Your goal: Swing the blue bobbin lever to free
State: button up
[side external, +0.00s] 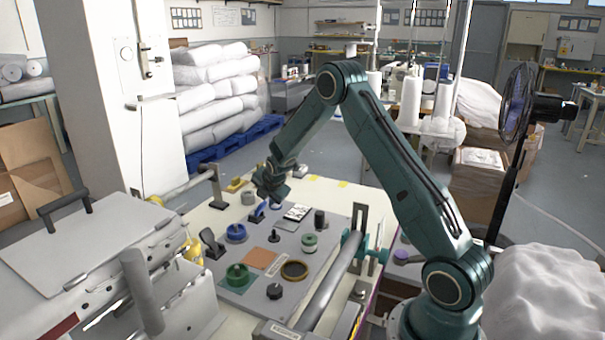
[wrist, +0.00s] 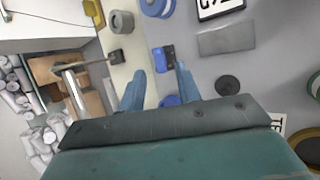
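The blue lever (side external: 257,215) stands on the grey panel (side external: 330,225) at its far side, below my gripper (side external: 268,193) in the side view. In the wrist view, a blue lever part (wrist: 163,58) with a dark patch shows just ahead of my fingertips (wrist: 160,71), and another blue part (wrist: 170,101) shows between the fingers. The two fingers are apart, with a clear gap and nothing pinched. I cannot tell whether either finger touches the lever. The lever's pivot is partly hidden.
A blue spool (side external: 236,232) and a black lever (side external: 212,243) are close by. A printed card (side external: 297,212) lies right of the lever. A metal roller (side external: 328,287) flanks the panel.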

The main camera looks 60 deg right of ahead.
jog(key=v, duration=0.8)
jog(key=shift+r, duration=0.1)
jog(key=s+a+r+m+y, duration=0.2)
jog(key=s+a+r+m, duration=0.6)
jog(key=s+a+r, duration=0.5)
jog(key=s+a+r+m+y, duration=0.1)
jog(key=s+a+m, duration=0.3)
jog(key=s, duration=0.5)
jog(key=s+a+r+m+y, duration=0.1)
jog(key=s+a+m, duration=0.3)
jog(key=s+a, duration=0.4)
jog(key=shift+s+r+m+y, duration=0.4)
jog(key=shift+s+r, duration=0.05)
jog(key=shift+s, duration=0.3)
jog(key=shift+a, duration=0.1)
